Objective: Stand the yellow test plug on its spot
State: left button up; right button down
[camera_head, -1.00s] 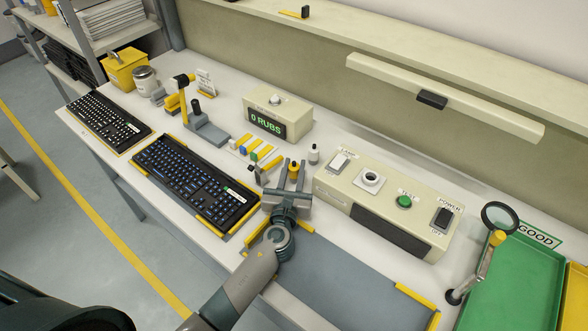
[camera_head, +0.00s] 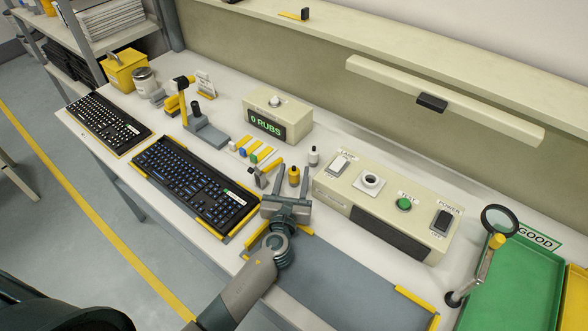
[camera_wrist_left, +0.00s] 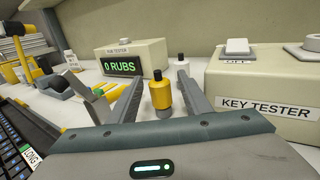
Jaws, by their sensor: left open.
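The yellow test plug (camera_head: 293,176), a small yellow cylinder with a dark tip, stands upright on the white bench, left of the key tester. My left gripper (camera_head: 294,168) is open, with one finger on each side of the plug and a visible gap to both. In the left wrist view the plug (camera_wrist_left: 161,96) shows upright between the spread fingers of the gripper (camera_wrist_left: 160,72). Any marking under the plug cannot be made out. My right gripper is not in view.
A white bottle (camera_head: 313,156) stands just behind the plug. The key tester (camera_head: 390,208) is close on the right, the rub tester (camera_head: 276,117) behind left. Small coloured pieces (camera_head: 256,153) and a keyboard (camera_head: 195,186) lie left. A grey mat (camera_head: 335,280) is in front.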

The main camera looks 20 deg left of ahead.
pick_arm(q)
jog(key=s, duration=0.3)
jog(key=s+d+b, duration=0.1)
jog(key=s, duration=0.3)
jog(key=s+b, duration=0.1)
jog(key=s, duration=0.2)
jog(key=shift+s+d+r, duration=0.15)
jog(key=shift+d+r, duration=0.05)
jog(key=shift+r, duration=0.05)
jog(key=shift+s+r, duration=0.1)
jog(key=shift+s, duration=0.05)
